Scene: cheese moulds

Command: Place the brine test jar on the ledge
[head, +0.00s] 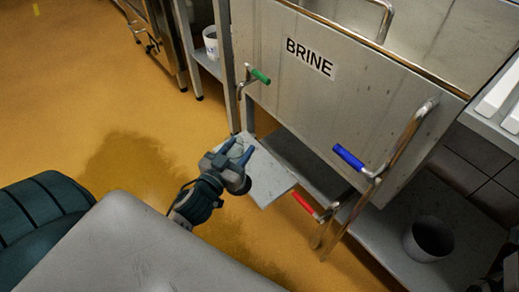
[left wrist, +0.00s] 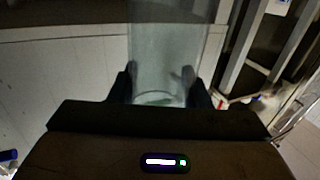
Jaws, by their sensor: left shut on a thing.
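The brine test jar is a clear, pale glass cylinder (left wrist: 165,50), upright in the left wrist view between the two dark fingers. My left gripper (head: 238,153) is shut on it; in the head view only a small pale part of the jar (head: 236,149) shows between the blue fingertips. The ledge, a flat grey plate (head: 277,183) low at the front of the BRINE tank, lies just beyond and right of the gripper. The gripper covers part of its near left side. I cannot tell whether the jar touches the ledge. Dark parts at the right edge may be my right arm.
The steel BRINE tank (head: 325,95) has a green-handled valve (head: 260,76), a blue one (head: 349,157) and a red one (head: 305,205) near the ledge. A pipe runs down at right. A grey bucket (head: 430,238) stands on the lower shelf. The yellow floor has a dark wet patch.

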